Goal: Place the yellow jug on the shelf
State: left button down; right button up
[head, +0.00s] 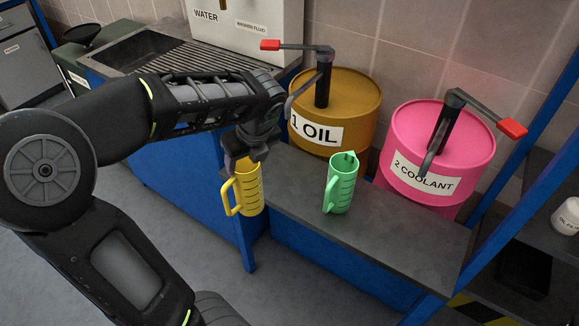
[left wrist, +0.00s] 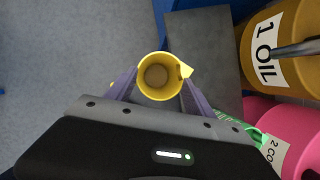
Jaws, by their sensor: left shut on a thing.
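The yellow jug (head: 248,188) hangs upright from my left gripper (head: 248,150) at the front left edge of the grey shelf. In the left wrist view the jug (left wrist: 160,76) sits between the two fingers of the left gripper (left wrist: 158,88), with its round opening facing the camera and its inside dark yellow at the bottom. The left gripper is shut on it. The grey shelf (head: 400,238) runs in front of the drums and also shows in the left wrist view (left wrist: 200,40). My right gripper is in neither view.
A green jug (head: 340,188) stands on the shelf right of the yellow one. An orange oil drum (head: 350,100) and a pink coolant drum (head: 425,145), both with pump levers, stand behind. A sink counter (head: 140,50) is at the back left. Bare shelf lies right of the green jug.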

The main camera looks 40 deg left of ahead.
pick_arm(q)
jog(key=w+p, duration=0.3)
jog(key=w, duration=1.4)
jog(key=shift+a, duration=0.25)
jog(key=shift+w, duration=0.1)
jog(key=f, duration=0.1)
jog(key=f+p, duration=0.1)
jog(key=f, duration=0.1)
jog(key=shift+w+f, duration=0.25)
jog(key=shift+w, duration=0.1)
jog(key=shift+f, duration=0.2)
jog(key=shift+c, duration=1.8)
grip_release()
